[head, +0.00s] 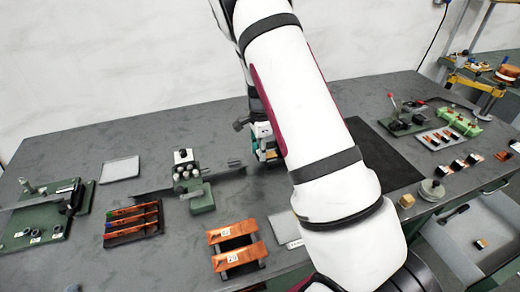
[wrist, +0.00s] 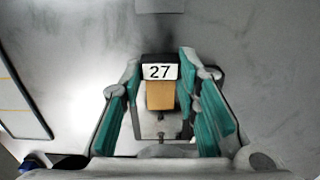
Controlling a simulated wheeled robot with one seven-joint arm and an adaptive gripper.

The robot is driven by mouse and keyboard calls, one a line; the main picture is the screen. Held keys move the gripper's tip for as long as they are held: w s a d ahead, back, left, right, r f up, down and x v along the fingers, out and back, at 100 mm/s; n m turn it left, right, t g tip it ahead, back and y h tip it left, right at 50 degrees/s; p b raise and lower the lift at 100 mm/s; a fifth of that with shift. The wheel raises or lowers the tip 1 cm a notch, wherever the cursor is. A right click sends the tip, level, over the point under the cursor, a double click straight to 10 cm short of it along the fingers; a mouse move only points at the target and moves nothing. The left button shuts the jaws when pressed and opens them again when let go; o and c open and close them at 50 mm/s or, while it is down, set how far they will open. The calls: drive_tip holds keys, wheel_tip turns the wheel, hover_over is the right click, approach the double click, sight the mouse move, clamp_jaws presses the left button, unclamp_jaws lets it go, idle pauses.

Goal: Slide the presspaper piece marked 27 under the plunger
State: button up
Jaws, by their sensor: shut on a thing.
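The presspaper piece marked 27 (wrist: 160,96) shows in the wrist view as a tan block below a dark part with a white label reading 27. My gripper (wrist: 161,76) is shut on it, with a teal finger on each side. In the head view my gripper (head: 266,152) is partly hidden behind my arm, above the bench, and I cannot make out the piece there. A small stand with a red-tipped lever (head: 394,108) is at the right rear. I cannot tell which fixture has the plunger.
The grey bench (head: 110,175) carries a green fixture (head: 195,192) with pale cylinders left of my gripper. Copper strips on a rack (head: 236,248) lie in front. A black mat (head: 385,160) is to the right, partly behind my arm. Bare bench lies at the rear left.

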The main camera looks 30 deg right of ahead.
drive_tip(key=shift+s+d+b, duration=0.15)
drive_tip(key=shift+s+d, duration=0.05)
drive_tip(key=shift+d, duration=0.65)
drive_tip(key=shift+s+d+b, duration=0.15)
drive_tip(key=shift+d+b, duration=0.05)
drive_tip(key=shift+d, duration=0.65)
drive_tip(key=shift+s+d+b, duration=0.15)
drive_tip(key=shift+s+d, duration=0.05)
drive_tip(key=shift+d, duration=0.65)
idle(2.9)
drive_tip(key=o, duration=0.7)
drive_tip(key=shift+c, duration=0.2)
drive_tip(key=shift+r, duration=0.2)
drive_tip(key=shift+r+p, duration=0.35)
drive_tip(key=shift+r, duration=0.95)
drive_tip(key=shift+o, duration=0.5)
drive_tip(key=o, duration=0.5)
drive_tip(key=shift+c, duration=0.2)
